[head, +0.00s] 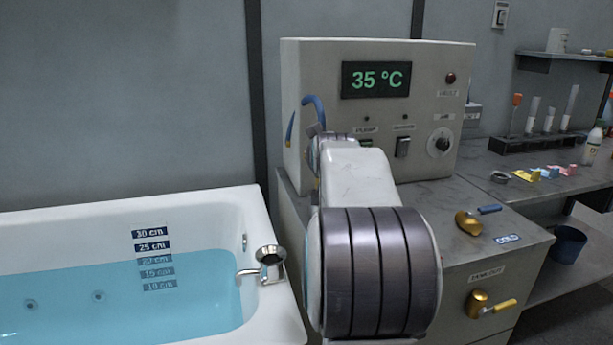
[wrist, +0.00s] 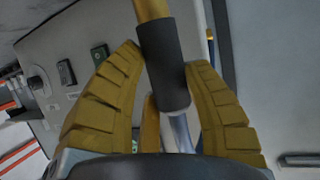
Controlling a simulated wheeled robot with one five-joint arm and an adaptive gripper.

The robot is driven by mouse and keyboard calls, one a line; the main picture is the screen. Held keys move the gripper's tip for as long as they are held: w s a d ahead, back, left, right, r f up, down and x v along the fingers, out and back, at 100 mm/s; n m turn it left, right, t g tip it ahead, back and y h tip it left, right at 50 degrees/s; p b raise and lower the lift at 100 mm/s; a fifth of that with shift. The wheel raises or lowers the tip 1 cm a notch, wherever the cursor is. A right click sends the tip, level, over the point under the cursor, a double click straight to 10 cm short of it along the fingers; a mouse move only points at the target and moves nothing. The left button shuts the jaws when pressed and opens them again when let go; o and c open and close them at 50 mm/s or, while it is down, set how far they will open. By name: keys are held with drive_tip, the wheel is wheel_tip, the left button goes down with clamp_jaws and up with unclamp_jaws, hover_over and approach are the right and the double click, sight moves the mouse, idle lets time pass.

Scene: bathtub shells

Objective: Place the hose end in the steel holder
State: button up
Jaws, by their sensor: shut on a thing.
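My gripper (wrist: 165,58) has two ribbed yellow fingers, shut on the hose end (wrist: 166,80) in the wrist view. The hose end has a dark sleeve with a brass-coloured tube at its upper side in that view. A pale bluish hose (wrist: 180,130) runs from the sleeve between the fingers. In the head view, my arm hides most of the gripper and the hose end; a blue hose loop (head: 313,103) shows above it, in front of the control box. The steel holder (head: 270,258) is on the tub's right rim, left of and below my gripper, apart from it.
The bathtub (head: 215,205) holds blue water at the left. The control box (head: 300,75) reads 35 °C and stands on a grey cabinet (head: 500,265) with brass valves (head: 469,222). A side bench (head: 490,180) carries a tube rack (head: 535,142) and small items.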

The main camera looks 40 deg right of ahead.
drive_tip(key=shift+w+f, duration=0.1)
drive_tip(key=shift+f+b, duration=1.55)
drive_tip(key=shift+f, duration=0.35)
drive_tip(key=shift+f, duration=0.15)
drive_tip(key=o, duration=1.2)
